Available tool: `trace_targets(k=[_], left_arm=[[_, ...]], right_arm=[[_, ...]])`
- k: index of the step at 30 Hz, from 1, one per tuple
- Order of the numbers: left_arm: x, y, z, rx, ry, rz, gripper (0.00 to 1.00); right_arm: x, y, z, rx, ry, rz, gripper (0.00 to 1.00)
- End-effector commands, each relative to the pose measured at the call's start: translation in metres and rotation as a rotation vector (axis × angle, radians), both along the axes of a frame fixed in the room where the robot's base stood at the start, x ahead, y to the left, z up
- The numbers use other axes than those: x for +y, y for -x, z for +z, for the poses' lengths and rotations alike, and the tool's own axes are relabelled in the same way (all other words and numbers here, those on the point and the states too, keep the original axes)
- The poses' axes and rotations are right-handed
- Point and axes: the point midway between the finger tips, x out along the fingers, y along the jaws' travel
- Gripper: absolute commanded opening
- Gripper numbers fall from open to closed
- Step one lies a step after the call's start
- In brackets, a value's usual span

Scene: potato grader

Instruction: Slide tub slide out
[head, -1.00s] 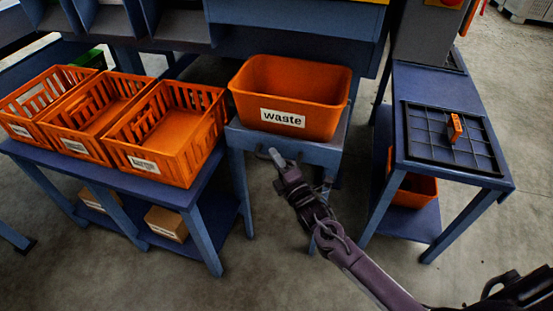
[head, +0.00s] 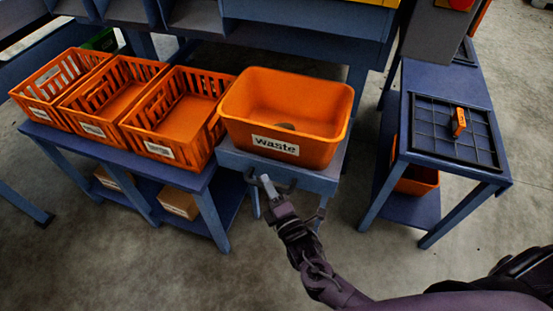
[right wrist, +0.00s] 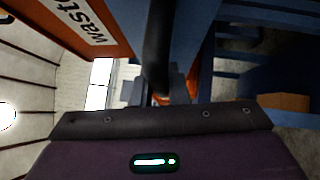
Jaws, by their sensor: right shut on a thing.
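The orange tub labelled "waste" (head: 288,152) stands upright on a blue slide (head: 310,180), with a small brownish thing inside it. The tub's labelled wall also shows at the top left of the right wrist view (right wrist: 75,30). A dark bar handle (head: 288,188) is on the front of the slide. My right gripper (head: 266,183) is shut on this handle, below the tub's label. In the right wrist view a dark bar (right wrist: 158,50) runs up from between the fingers, which are mostly hidden in shadow. My left gripper is not in view.
Orange slatted crates (head: 168,150) stand on a blue table (head: 190,180) at left, close beside the tub. The floor in front is clear.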

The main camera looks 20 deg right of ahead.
Motion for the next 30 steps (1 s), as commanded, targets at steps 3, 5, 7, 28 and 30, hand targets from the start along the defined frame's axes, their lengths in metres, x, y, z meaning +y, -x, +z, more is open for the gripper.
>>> trace_targets(k=[3,5,7,28,30], left_arm=[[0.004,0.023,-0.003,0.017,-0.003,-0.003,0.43],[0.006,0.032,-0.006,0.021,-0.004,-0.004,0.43],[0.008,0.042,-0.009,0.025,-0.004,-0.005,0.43],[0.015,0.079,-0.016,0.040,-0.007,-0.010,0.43],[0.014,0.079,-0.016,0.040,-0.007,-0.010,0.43]], right_arm=[[0.020,0.030,0.002,0.009,-0.001,0.003,0.00],[0.028,0.043,0.001,0.009,-0.001,0.002,0.00],[0.038,0.057,0.001,0.008,-0.001,0.002,0.00],[0.078,0.115,-0.002,0.003,0.001,0.004,0.00],[0.078,0.115,-0.002,0.005,0.000,0.004,0.00]])
